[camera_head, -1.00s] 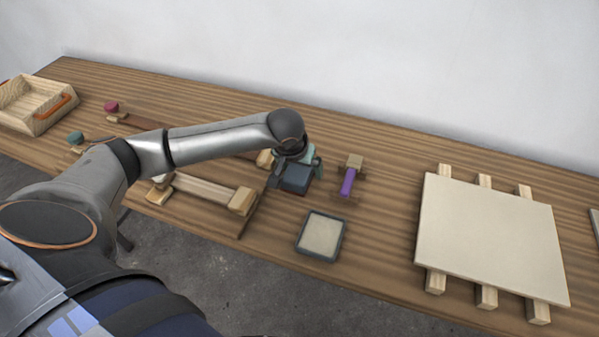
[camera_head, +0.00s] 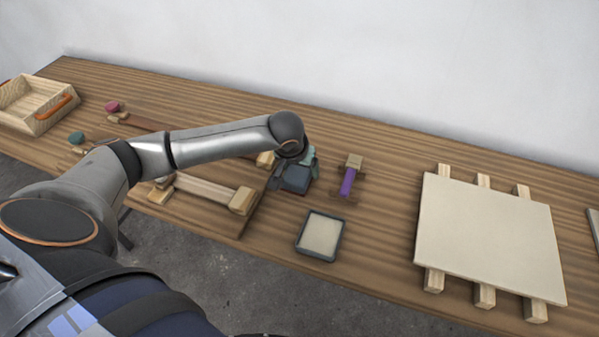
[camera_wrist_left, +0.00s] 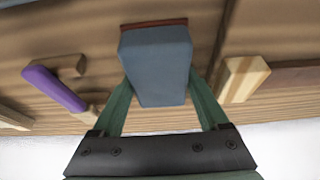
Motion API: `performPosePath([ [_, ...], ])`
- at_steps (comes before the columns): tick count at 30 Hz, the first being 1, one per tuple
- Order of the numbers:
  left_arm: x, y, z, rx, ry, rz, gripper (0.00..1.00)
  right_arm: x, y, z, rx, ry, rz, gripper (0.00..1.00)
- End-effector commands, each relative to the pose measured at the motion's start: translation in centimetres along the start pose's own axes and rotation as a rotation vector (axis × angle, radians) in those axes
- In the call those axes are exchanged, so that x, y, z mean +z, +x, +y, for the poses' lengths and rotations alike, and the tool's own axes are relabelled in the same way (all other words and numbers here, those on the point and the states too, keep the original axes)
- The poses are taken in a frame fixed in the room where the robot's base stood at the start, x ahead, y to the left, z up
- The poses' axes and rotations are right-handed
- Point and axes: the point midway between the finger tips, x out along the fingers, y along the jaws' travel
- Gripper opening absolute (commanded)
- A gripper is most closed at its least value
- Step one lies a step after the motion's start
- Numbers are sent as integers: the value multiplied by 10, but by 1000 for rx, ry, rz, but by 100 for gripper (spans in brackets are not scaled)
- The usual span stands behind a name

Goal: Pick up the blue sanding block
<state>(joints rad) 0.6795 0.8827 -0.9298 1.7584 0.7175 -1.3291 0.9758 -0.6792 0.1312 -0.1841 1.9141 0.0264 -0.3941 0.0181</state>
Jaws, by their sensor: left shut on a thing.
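The blue sanding block (camera_head: 296,178) is a dark blue-grey block at the middle of the wooden bench. In the left wrist view the block (camera_wrist_left: 158,62) shows between the green fingers, with a reddish-brown layer along its far edge. My left gripper (camera_wrist_left: 160,92) is shut on the block, one finger on each side. In the head view my left gripper (camera_head: 294,172) and wrist hide part of the block. I cannot tell whether the block touches the bench. My right gripper is not in view.
A purple-handled tool (camera_head: 348,181) lies just right of the block. A grey-rimmed tray (camera_head: 338,246) sits nearer the front edge. A wooden clamp (camera_head: 241,201) is at left. A pale panel (camera_head: 490,235) on battens fills the right. A wooden box (camera_head: 42,118) stands far left.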

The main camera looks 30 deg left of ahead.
Motion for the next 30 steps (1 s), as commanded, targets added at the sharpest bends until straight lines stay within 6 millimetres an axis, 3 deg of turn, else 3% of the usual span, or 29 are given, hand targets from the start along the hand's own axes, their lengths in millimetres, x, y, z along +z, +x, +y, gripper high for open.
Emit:
performPosePath([
  [1, 1, 1, -1, -4, 0, -3, 34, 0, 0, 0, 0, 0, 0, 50],
  [7, 1, 1, -2, -5, 0, -4, 12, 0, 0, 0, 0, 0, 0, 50],
  [20, -1, -1, -1, -4, -1, 0, 12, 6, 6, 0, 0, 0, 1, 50],
  [26, -16, -36, 0, 2, -2, 3, 12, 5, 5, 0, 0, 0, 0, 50],
  [30, -2, -75, 6, 3, 3, 3, 12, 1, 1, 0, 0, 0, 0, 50],
])
